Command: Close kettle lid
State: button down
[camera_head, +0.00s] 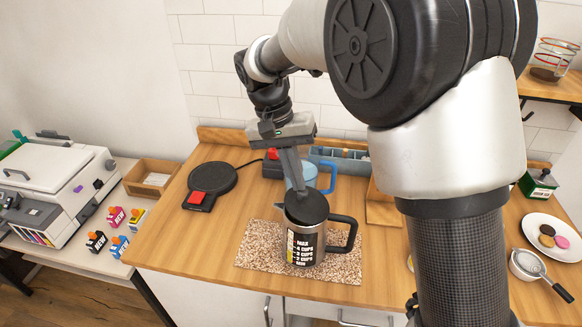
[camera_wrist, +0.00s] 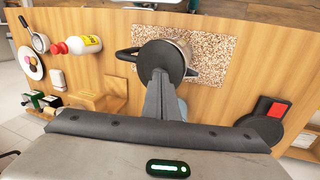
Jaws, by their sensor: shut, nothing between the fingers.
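The kettle (camera_head: 303,245) is a metal jug with a dark measuring label and a black handle on its right. It stands upright on a speckled mat (camera_head: 255,248). Its round black lid (camera_head: 309,208) lies over the top and looks slightly tilted; I cannot tell whether it is fully seated. In the wrist view the lid (camera_wrist: 172,57) covers much of the kettle's top, with some metal rim showing beyond it. My gripper (camera_head: 297,186) is shut and empty, pointing down at the lid. In the wrist view its fingertips (camera_wrist: 160,76) overlap the lid's edge; contact is unclear.
A black round base with a red switch (camera_head: 198,197) lies left of the mat. A blue-handled jug (camera_head: 328,178) stands close behind the kettle. A plate of cookies (camera_head: 535,232) and a metal pan (camera_head: 524,262) are at right. The counter's front left is clear.

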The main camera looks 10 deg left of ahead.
aim_at(291, 196)
jog(key=shift+a+f, duration=1.15)
jog(key=shift+f, duration=0.2)
jog(key=shift+f+b, duration=0.1)
jog(key=shift+b, duration=0.2)
